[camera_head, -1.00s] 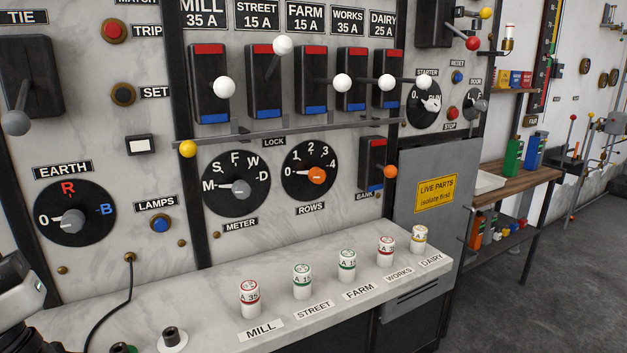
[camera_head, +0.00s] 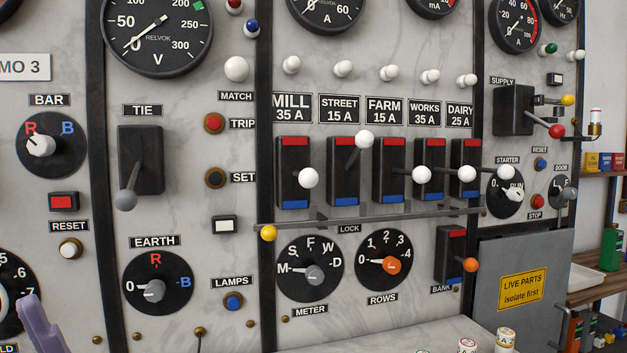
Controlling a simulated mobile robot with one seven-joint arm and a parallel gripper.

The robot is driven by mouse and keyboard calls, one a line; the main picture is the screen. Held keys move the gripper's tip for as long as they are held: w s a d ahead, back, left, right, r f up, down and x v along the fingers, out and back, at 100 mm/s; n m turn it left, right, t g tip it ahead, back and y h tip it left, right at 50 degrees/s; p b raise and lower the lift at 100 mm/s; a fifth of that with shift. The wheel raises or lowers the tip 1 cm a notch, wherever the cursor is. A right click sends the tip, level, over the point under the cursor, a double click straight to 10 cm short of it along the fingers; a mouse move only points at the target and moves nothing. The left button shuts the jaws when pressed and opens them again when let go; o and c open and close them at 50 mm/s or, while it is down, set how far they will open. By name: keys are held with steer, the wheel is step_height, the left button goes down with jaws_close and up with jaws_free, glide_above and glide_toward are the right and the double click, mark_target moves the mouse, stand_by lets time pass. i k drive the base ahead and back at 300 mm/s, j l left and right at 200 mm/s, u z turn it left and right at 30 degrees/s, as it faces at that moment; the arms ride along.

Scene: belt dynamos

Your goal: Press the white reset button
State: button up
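The white reset button (camera_head: 70,248) is a small round white cap in a brass ring, low on the left of the marble panel. It sits under the RESET label (camera_head: 69,226) and a bright red square lamp (camera_head: 63,202). Nothing covers it. A purple piece (camera_head: 38,325) stands in front of the panel at the lower left corner, below and left of the button and apart from it in the picture. It looks like part of my gripper, but I cannot be sure. No pair of fingertips shows.
The BAR dial (camera_head: 51,145) is above the button and the EARTH dial (camera_head: 157,283) is to its right. The TIE lever (camera_head: 128,180) juts out at the upper right. A rail with a yellow knob (camera_head: 268,233) runs further right. A numbered dial (camera_head: 15,270) is at the left edge.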

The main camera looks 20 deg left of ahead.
mark_target(68, 249)
steer(key=u, duration=1.9)
